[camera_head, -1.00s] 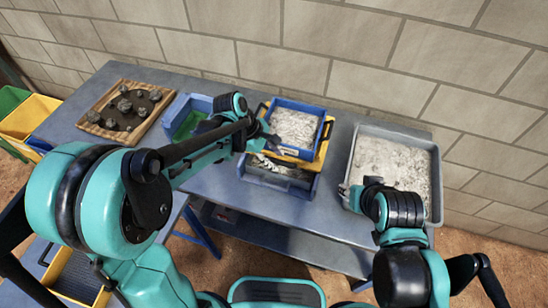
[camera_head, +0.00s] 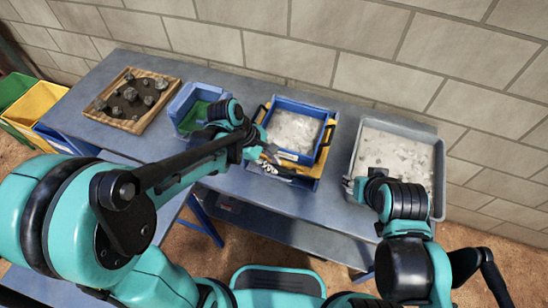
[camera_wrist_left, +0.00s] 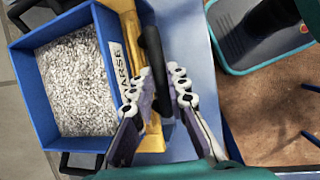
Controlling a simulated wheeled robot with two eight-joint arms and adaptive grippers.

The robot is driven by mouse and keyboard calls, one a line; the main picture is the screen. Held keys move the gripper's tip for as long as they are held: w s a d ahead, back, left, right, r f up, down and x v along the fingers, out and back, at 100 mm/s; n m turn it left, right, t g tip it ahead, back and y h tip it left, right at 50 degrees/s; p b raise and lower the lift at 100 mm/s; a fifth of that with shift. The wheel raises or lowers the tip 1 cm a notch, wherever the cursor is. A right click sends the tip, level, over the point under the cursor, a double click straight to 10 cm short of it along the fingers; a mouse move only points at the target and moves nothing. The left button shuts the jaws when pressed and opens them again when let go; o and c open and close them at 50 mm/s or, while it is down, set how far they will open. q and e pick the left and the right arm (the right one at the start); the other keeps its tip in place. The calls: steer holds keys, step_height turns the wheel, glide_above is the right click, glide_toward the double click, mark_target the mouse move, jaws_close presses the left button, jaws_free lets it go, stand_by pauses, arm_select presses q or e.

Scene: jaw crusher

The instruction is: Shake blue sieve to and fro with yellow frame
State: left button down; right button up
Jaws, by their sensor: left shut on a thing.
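The blue sieve (camera_head: 297,130), holding pale crushed material, sits in the yellow frame (camera_head: 324,152), above a blue-grey bin (camera_head: 314,183) on the table. In the left wrist view, the sieve (camera_wrist_left: 22,90) carries a white label, partly hidden, and the yellow frame (camera_wrist_left: 128,32) runs along its side. My left gripper (camera_head: 262,150) is at the frame's near left side. The left wrist view shows its fingers (camera_wrist_left: 160,88) shut on the frame's black handle (camera_wrist_left: 154,60). My right gripper (camera_head: 353,186) is at the left edge of the grey tray; its fingers are too small to read.
The grey tray (camera_head: 438,185) of pale material stands at right. A blue bin with a green inside (camera_head: 185,105) and a wooden tray of dark rocks (camera_head: 168,88) stand at left. A brick wall (camera_head: 350,45) is behind. Yellow and green bins (camera_head: 35,105) stand far left.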

arm_select(q)
steer(key=c, duration=1.5)
jaws_free()
steer(key=v, duration=1.2)
